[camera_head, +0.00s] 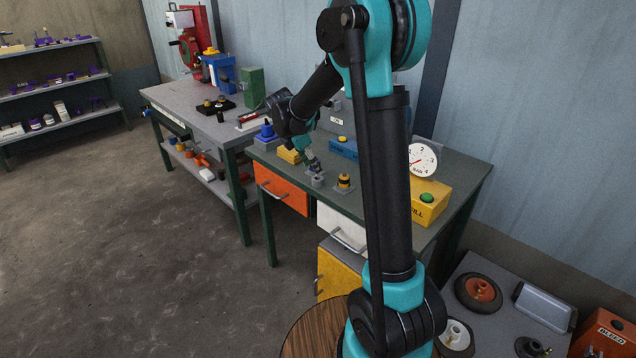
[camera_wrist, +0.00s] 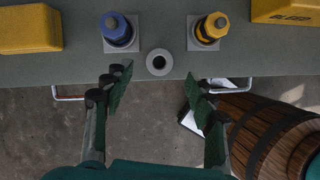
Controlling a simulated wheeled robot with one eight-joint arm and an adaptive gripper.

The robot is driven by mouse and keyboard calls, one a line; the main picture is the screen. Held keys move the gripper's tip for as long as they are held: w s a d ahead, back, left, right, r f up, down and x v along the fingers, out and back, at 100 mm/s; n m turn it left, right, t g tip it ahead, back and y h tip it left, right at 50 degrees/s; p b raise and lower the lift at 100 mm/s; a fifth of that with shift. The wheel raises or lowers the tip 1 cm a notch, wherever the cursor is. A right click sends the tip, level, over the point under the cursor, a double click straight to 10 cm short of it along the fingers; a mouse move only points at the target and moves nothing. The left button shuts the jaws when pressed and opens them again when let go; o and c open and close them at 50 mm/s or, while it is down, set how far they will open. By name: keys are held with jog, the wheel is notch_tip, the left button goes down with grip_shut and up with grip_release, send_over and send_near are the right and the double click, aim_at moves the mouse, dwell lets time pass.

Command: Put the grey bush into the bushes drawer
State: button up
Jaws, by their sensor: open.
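The grey bush (camera_head: 318,181) is a small ring standing upright near the front edge of the workbench. In the wrist view its round top and dark hole (camera_wrist: 159,62) face me, between a blue-topped part (camera_wrist: 118,32) and a yellow-topped part (camera_wrist: 208,30). My gripper (camera_wrist: 157,85) is open and empty, with its fingertips spread to either side just in front of the bush. In the head view my gripper (camera_head: 311,162) hangs low by the bush. An orange drawer (camera_head: 280,190) and a white drawer (camera_head: 341,229) are under the benchtop. I cannot read which one is for bushes.
A yellow box (camera_head: 430,203) with a green button and a gauge (camera_head: 422,160) stand at the bench's right. A black-and-yellow part (camera_head: 344,182) stands close right of the bush. A yellow cabinet front (camera_head: 337,278) is below the white drawer. Open floor lies left.

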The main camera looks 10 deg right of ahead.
aim_at(316, 177)
jog(key=shift+x, duration=3.15)
jog(key=shift+s+a, duration=0.1)
jog(key=shift+a, duration=0.05)
grip_shut()
